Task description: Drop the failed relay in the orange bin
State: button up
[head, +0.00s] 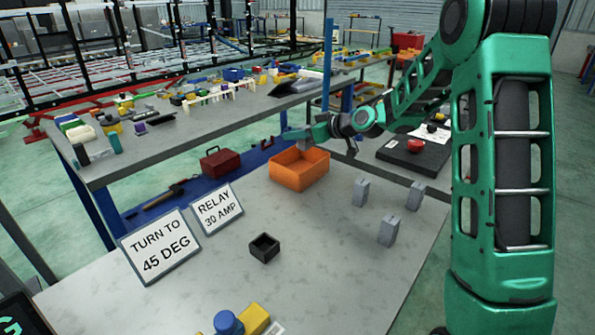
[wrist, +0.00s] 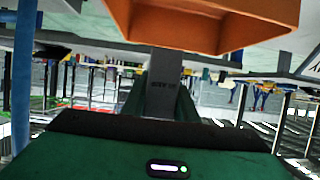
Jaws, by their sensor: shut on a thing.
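The orange bin (head: 300,178) stands near the far edge of the near table, open side up. My gripper (head: 298,136) is at the bin's far side, at or just above its rim. In the wrist view my gripper (wrist: 162,105) is shut on a grey block-shaped relay (wrist: 165,66) with small dark lettering. The bin also fills the top of the wrist view (wrist: 190,24), close to the relay. I cannot tell whether the relay is over the bin's opening or just beyond its wall.
Three grey relays (head: 388,231) stand to the right on the near table. A small black open socket (head: 264,247) sits mid-table. Two signs (head: 160,245) stand at left. A blue and yellow object (head: 240,321) is at the front. A cluttered workbench (head: 150,150) lies behind.

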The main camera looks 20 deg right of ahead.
jog(key=shift+f, duration=0.1)
jog(key=o, duration=1.1)
jog(key=shift+o, duration=0.2)
jog(key=shift+s, duration=0.1)
jog(key=v, duration=1)
jog(key=shift+s+d, duration=0.25)
jog(key=shift+d, duration=0.05)
